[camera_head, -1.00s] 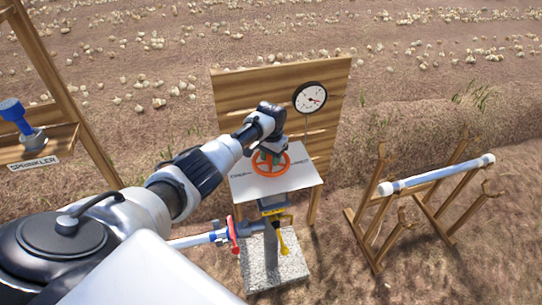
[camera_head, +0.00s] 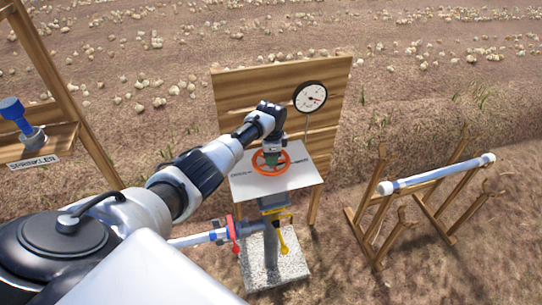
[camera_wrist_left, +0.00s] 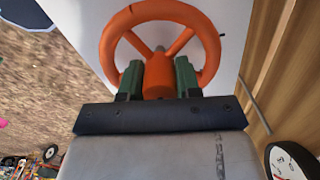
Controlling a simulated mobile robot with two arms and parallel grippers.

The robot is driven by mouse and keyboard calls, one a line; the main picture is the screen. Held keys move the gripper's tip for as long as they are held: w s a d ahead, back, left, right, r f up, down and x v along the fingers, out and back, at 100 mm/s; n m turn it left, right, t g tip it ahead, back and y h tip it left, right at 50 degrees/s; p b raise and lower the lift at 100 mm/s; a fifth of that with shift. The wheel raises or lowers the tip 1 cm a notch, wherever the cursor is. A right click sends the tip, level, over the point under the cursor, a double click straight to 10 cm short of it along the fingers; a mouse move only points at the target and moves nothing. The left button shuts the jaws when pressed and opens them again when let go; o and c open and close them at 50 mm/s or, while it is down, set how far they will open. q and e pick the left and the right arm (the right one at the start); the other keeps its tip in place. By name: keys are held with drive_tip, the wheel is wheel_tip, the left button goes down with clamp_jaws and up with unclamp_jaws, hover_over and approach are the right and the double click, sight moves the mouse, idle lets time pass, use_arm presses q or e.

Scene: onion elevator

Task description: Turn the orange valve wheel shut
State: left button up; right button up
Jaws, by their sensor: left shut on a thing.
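The orange valve wheel (camera_head: 284,167) lies flat above a white panel (camera_head: 305,182) on a small wooden stand. It also fills the top of the left wrist view (camera_wrist_left: 122,30), with its spokes and hub showing. My left gripper (camera_head: 271,158) reaches down onto the wheel from above. In the left wrist view its two green fingers (camera_wrist_left: 158,78) sit on either side of the wheel's hub end or spoke and are shut on it. My right gripper is not in view.
A round gauge (camera_head: 311,96) is on the wooden backboard (camera_head: 240,100). Below the panel are a pipe with a red handle (camera_head: 233,233) and a yellow handle (camera_head: 282,240). A wooden rack (camera_head: 375,225) holding a white pipe (camera_head: 440,174) stands right. A sprinkler shelf (camera_head: 40,145) stands left.

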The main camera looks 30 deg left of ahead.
use_arm(q)
drive_tip(key=shift+w+r+m, duration=0.1)
drive_tip(key=shift+m, duration=0.5)
drive_tip(key=o, duration=0.9)
drive_tip(key=shift+o, duration=0.2)
wheel_tip(320, 180, up, 11)
drive_tip(key=shift+f+b, duration=0.1)
drive_tip(key=shift+b, duration=0.45)
